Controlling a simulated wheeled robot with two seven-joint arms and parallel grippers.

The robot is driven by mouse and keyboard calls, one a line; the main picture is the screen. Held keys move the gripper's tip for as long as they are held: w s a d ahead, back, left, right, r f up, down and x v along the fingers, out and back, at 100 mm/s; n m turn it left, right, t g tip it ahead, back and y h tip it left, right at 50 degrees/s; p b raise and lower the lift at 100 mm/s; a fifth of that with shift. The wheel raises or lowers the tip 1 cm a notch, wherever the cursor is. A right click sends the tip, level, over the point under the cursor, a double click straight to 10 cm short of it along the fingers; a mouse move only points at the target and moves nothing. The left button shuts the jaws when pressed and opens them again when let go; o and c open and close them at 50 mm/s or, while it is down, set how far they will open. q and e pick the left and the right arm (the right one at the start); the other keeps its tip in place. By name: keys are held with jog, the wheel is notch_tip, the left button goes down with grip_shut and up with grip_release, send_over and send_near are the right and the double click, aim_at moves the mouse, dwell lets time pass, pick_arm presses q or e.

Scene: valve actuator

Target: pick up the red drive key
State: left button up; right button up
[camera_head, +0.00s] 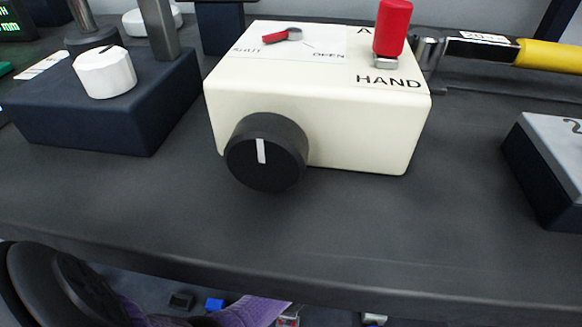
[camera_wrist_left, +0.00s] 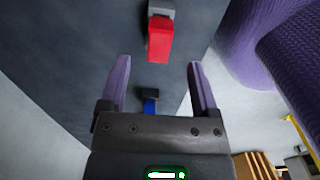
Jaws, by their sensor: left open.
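In the left wrist view, a red drive key (camera_wrist_left: 158,42) with a grey end lies on a dark surface, seen past my fingertips and roughly centred between them. My left gripper (camera_wrist_left: 159,62) is open, its two purple fingers apart with nothing between them. The key is beyond the fingertips and not gripped; the distance is hard to tell. In the head view, a small red and grey item (camera_head: 288,318) at the bottom edge may be the same key, partly cut off. My right gripper is in neither view.
A blue piece with a dark end (camera_wrist_left: 150,104) lies near the red key. On the bench (camera_head: 350,235) stands a cream actuator (camera_head: 350,125) with a black knob (camera_head: 266,152) and red lever (camera_head: 392,28). A navy box (camera_head: 95,115) stands left. The bench front is clear.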

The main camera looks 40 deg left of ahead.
pick_arm(q)
jog(key=f+b, duration=0.2)
jog(key=f, duration=0.1)
jog(key=f+b, duration=0.1)
jog(key=f, duration=0.1)
jog(key=shift+s+a+f, duration=0.2)
jog(key=shift+s+a, duration=0.05)
jog(key=shift+s, duration=0.05)
jog(key=shift+w+f+b, duration=0.15)
jog(key=shift+f+b, duration=0.2)
jog(key=shift+b, duration=0.3)
jog(key=shift+r, duration=0.1)
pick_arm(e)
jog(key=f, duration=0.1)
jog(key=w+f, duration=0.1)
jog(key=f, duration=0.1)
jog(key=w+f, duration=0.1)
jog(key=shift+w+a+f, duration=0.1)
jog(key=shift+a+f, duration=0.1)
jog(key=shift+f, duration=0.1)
pick_arm(q)
grip_shut()
